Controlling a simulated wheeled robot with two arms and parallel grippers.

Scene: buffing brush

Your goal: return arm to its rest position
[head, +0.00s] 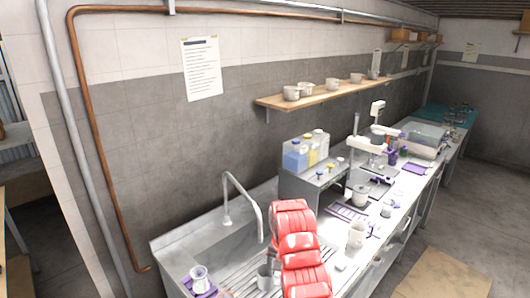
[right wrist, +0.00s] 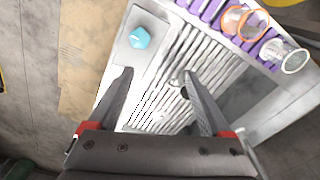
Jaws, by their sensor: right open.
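My right gripper (right wrist: 157,73) is open in the right wrist view, its two dark fingers spread apart over a ribbed draining board (right wrist: 160,102). I see nothing clamped between the fingers. A small grey object with a dark round part (right wrist: 181,82) shows near the right fingertip; I cannot tell what it is. In the head view, a red-covered arm of mine (head: 300,255) rises in front of the sink unit and hides part of it. Its gripper is not clear there. My left gripper does not show in either view.
A teal piece (right wrist: 139,37) lies on a pale grey surface beside the ribs. Glassware (right wrist: 290,57) stands by a purple rack (right wrist: 210,10). In the head view, a curved tap (head: 243,190) stands behind my arm, and the bench (head: 375,235) beyond holds several items.

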